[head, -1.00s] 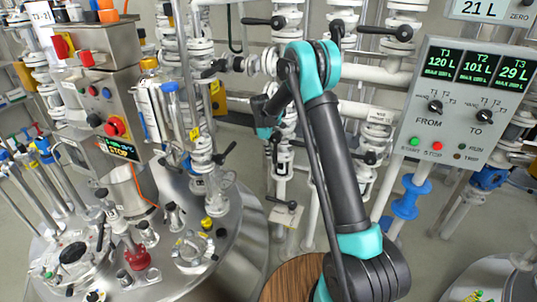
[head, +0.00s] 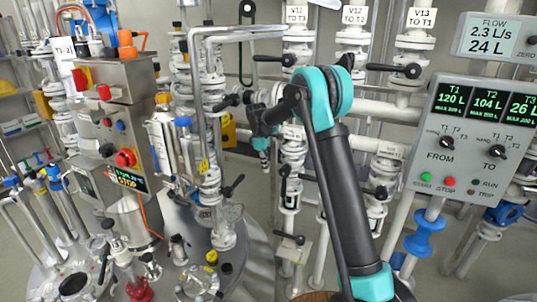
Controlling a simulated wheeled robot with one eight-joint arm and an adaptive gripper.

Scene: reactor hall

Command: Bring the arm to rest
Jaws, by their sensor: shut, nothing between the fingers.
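My arm rises from the bottom right of the head view and bends at a teal elbow in front of the pipes. Beyond the elbow it points away and to the left, down to a small teal wrist. My gripper (head: 264,157) is at that far end, small and partly lost against the pipework. It is shut and I see nothing held in it. I cannot tell how far it is from the pipes behind it.
A control panel (head: 470,140) with T1, T2 and T3 readouts stands right; a flow display (head: 492,45) reads 2.3 L/s, 24 L. Labelled valves V11 (head: 297,14), V12 (head: 354,15) and V13 (head: 421,18) line the back. A steel control box (head: 115,120) and vessel fittings stand left.

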